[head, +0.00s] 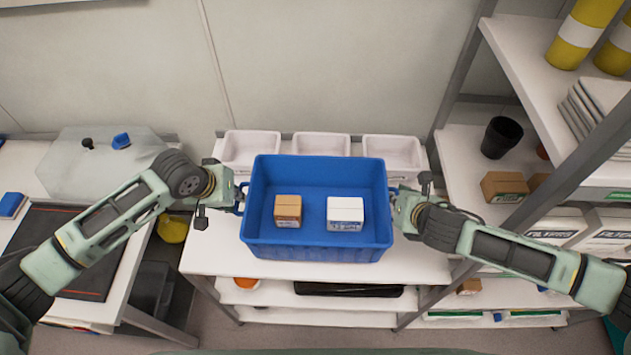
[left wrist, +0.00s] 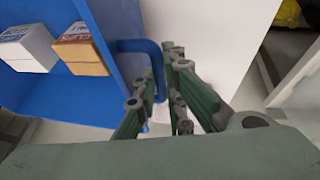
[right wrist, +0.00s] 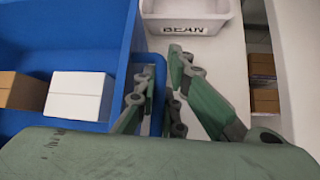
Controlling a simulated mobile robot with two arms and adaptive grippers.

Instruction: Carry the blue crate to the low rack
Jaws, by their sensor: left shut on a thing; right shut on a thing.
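The blue crate (head: 318,252) is in the middle of the head view, upright, over or on the top of a white low rack (head: 215,262); I cannot tell whether it touches. Inside it lie a brown box (head: 288,211) and a white box (head: 345,214). My left gripper (head: 238,198) is shut on the crate's left handle, which shows in the left wrist view (left wrist: 150,48). My right gripper (head: 396,205) is shut on the right handle, which shows in the right wrist view (right wrist: 158,72), partly hidden by the fingers.
White bins (head: 322,144) stand in a row behind the crate. A tall shelf (head: 530,75) with boxes and a black pot (head: 499,138) is at the right.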

